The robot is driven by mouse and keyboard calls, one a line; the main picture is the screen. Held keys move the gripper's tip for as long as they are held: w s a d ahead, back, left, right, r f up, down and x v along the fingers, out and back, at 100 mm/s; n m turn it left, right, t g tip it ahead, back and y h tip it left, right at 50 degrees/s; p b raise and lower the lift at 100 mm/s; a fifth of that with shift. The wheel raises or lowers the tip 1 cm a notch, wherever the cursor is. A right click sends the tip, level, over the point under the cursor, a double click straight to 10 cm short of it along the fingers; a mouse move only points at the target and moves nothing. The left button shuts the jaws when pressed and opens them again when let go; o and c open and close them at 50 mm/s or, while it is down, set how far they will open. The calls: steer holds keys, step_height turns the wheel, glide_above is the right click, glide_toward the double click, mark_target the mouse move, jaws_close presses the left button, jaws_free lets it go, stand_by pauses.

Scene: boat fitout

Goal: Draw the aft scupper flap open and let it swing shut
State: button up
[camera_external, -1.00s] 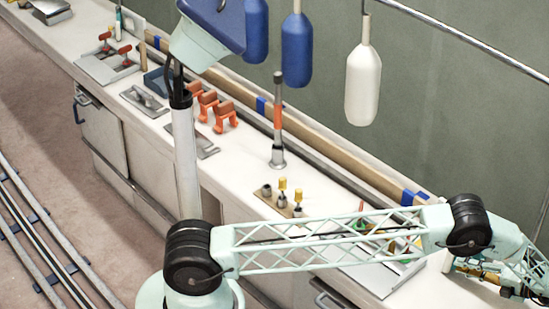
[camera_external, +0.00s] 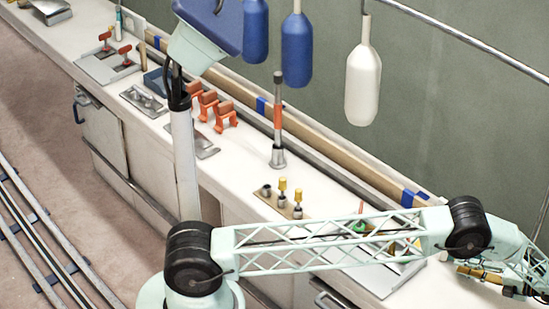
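A second front panel with a grey handle (camera_external: 328,301) shows at the bottom edge, partly cut off and hidden by my arm. I cannot tell which is the aft scupper flap. My arm stretches right across the near bench, and its forearm runs out at the right edge. My gripper is not visible, so its position relative to either panel cannot be told.
The bench top (camera_external: 235,165) carries a red-handled plate (camera_external: 108,62), orange clamps (camera_external: 213,110), a grey post (camera_external: 278,140) and yellow-topped fittings (camera_external: 288,195). Blue bottles (camera_external: 297,50) and a white bottle (camera_external: 363,80) hang above. Rails (camera_external: 35,225) cross the floor at left.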

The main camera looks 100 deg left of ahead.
steer(key=shift+r, duration=0.1)
step_height(320, 180, up, 10)
stand_by(0.9)
stand_by(0.5)
